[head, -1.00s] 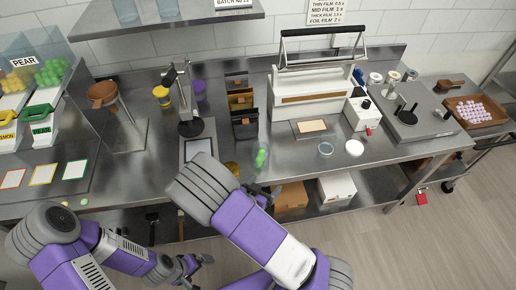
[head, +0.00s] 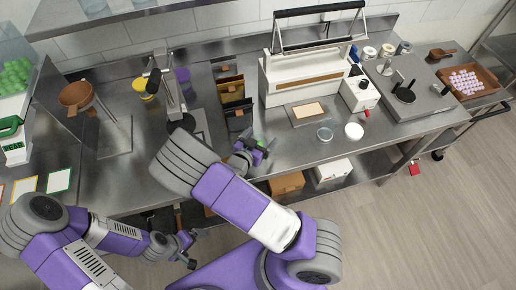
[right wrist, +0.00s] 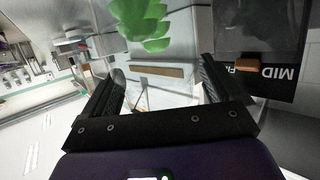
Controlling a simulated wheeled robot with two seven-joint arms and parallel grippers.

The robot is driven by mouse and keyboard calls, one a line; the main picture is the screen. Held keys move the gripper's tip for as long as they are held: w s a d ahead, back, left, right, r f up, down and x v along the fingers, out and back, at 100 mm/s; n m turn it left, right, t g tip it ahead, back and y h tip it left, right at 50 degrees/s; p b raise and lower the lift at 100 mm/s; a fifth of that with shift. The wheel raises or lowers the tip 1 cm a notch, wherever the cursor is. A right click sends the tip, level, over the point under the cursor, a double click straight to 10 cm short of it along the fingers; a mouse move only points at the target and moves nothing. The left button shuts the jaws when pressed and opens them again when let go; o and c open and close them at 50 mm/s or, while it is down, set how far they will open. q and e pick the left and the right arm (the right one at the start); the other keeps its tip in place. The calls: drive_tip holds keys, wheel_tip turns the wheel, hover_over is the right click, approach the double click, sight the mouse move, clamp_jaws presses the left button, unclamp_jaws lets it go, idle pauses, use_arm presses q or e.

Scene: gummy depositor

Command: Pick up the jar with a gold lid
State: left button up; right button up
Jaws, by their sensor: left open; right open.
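I cannot make out a jar with a gold lid in either view now; my right arm covers part of the counter front. My right gripper (head: 257,148) is open over the counter's front edge, beside a small green thing (head: 262,142). In the right wrist view a cluster of bright green lumps (right wrist: 142,22) shows at the top, beyond the open fingers (right wrist: 165,90); I cannot tell whether clear walls enclose it. My left gripper (head: 190,248) is open and empty, low in front of the counter.
Dark pouches (head: 238,118) stand behind my right gripper; one dark MID pouch (right wrist: 278,80) is close in the wrist view. A white sealer (head: 310,80), a clear dish (head: 324,134) and a white round dish (head: 354,131) lie to the right. A funnel stand (head: 75,95) is at left.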

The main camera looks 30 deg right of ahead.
drive_tip(key=shift+w+d, duration=0.1)
drive_tip(key=shift+d, duration=0.1)
drive_tip(key=c, duration=1.4)
drive_tip(key=shift+o, duration=0.2)
drive_tip(key=shift+r, duration=0.1)
wheel_tip(320, 180, up, 10)
drive_tip(key=p, duration=0.2)
